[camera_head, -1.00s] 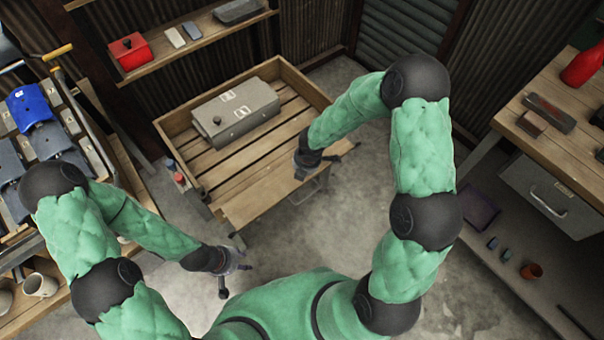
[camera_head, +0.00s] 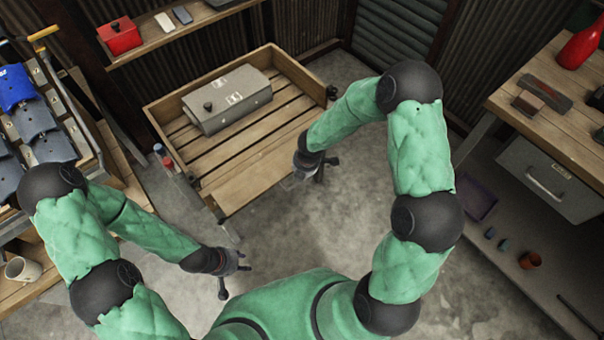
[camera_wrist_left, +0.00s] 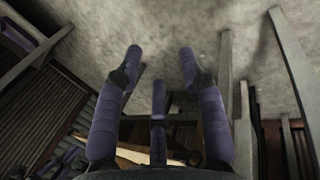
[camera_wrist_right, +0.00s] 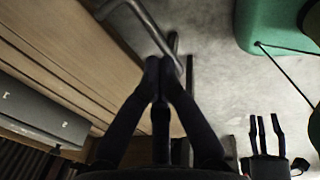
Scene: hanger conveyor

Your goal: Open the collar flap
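The wooden collar box (camera_head: 184,99) has raised plank walls at its back and sides around a slatted floor. Whether its front flap is up or down is hard to tell in the head view. My right gripper (camera_head: 326,166) is just off its front right corner. In the right wrist view its fingers (camera_wrist_right: 158,66) meet beside a grey metal bar (camera_wrist_right: 150,28) near plank wood (camera_wrist_right: 70,60); I cannot tell whether they hold the bar. My left gripper (camera_head: 236,270) is in front of the box, over the floor. Its fingers (camera_wrist_left: 160,55) are spread and empty.
A grey case (camera_head: 228,100) lies inside the box. A rack with dark and blue parts (camera_head: 35,118) stands at left, and a mug (camera_head: 22,270) is below it. A workbench (camera_head: 505,95) with a drawer (camera_head: 545,180) stands at right. The concrete floor between is mostly clear.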

